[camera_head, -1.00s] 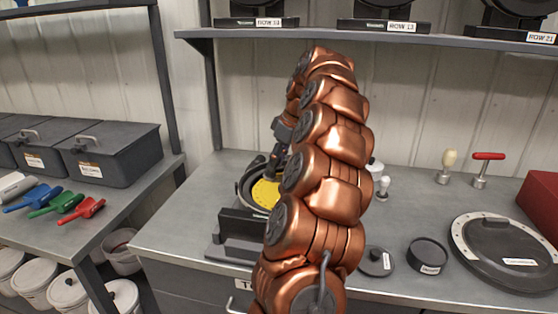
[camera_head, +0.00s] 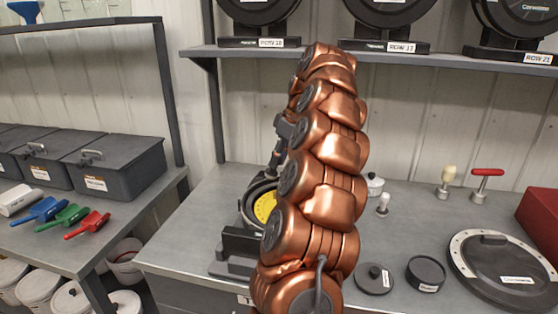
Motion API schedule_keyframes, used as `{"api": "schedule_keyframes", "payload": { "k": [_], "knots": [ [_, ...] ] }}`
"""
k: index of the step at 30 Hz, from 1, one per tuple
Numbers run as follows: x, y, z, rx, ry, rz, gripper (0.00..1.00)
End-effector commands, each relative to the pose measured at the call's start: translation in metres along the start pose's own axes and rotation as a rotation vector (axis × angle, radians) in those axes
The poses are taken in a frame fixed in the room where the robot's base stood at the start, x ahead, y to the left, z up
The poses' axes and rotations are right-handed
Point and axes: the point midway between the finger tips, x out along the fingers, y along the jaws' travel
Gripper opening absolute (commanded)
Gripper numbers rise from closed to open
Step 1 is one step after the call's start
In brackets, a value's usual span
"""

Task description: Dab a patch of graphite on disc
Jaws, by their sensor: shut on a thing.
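The yellow disc (camera_head: 264,206) sits in a round black meter housing (camera_head: 247,207) on a dark stand (camera_head: 236,245), at the left of the bench. My copper arm hides its right part. My gripper (camera_head: 276,166) shows only in part, left of the arm and just above the disc's far side. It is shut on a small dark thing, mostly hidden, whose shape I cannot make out. A round black tin (camera_head: 426,272) stands front right, with a black knobbed lid (camera_head: 374,278) flat beside it. I cannot see any graphite patch on the disc.
A large round lidded housing (camera_head: 497,262) and a red box (camera_head: 541,220) are at right. A cream-knobbed tool (camera_head: 446,182), a red-handled tool (camera_head: 486,184) and a small white-topped piece (camera_head: 383,204) stand behind. A shelf (camera_head: 400,58) with more meters is above. The bench centre-right is clear.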

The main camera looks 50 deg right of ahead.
Motion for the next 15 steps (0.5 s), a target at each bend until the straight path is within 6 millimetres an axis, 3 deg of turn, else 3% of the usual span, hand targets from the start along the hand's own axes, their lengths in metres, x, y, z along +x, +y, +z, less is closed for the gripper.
{"api": "schedule_keyframes", "payload": {
  "k": [8,15],
  "knots": [
    [-0.001,0.000,-0.001,0.000,0.001,0.000,0.00],
    [-0.016,-0.002,-0.006,0.000,0.001,0.001,0.00]
  ]
}}
